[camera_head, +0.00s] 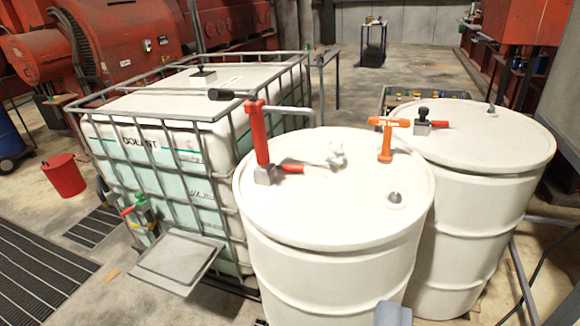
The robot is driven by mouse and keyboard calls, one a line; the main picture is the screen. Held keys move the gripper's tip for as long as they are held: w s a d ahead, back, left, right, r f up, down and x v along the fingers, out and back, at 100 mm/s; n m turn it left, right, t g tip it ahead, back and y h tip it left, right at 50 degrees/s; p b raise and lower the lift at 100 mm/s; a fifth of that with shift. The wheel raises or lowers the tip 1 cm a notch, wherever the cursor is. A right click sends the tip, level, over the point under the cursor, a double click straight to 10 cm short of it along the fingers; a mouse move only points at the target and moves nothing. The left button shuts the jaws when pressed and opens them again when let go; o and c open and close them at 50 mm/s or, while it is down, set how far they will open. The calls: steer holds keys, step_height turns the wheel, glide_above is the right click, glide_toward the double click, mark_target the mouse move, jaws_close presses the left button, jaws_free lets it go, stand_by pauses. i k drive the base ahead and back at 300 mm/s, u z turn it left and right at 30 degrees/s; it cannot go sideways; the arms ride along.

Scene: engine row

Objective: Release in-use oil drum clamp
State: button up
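Two white drums stand close together, the nearer drum (330,225) at centre and the farther drum (485,170) to its right. On the nearer drum's lid, a grey clamp block (265,175) has a short red lever (291,168) pointing right. A tall red handle (259,135) stands upright at that block. On the farther drum, a similar grey clamp (421,128) has a black knob and a red lever (440,124) pointing right. A grey-blue piece (393,314) at the bottom edge may be part of my gripper; its fingers do not show clearly.
An orange T-handle (386,140) stands at the nearer drum's far-right rim. A caged white tank (165,150) with a grey shelf (178,260) is on the left. A red bucket (64,175) and floor grating (35,265) lie left. Open floor (410,62) shows behind.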

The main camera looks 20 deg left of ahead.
mark_target(286, 168)
steer(key=u, duration=0.4)
steer(key=i, duration=1.2)
steer(key=z, duration=0.35)
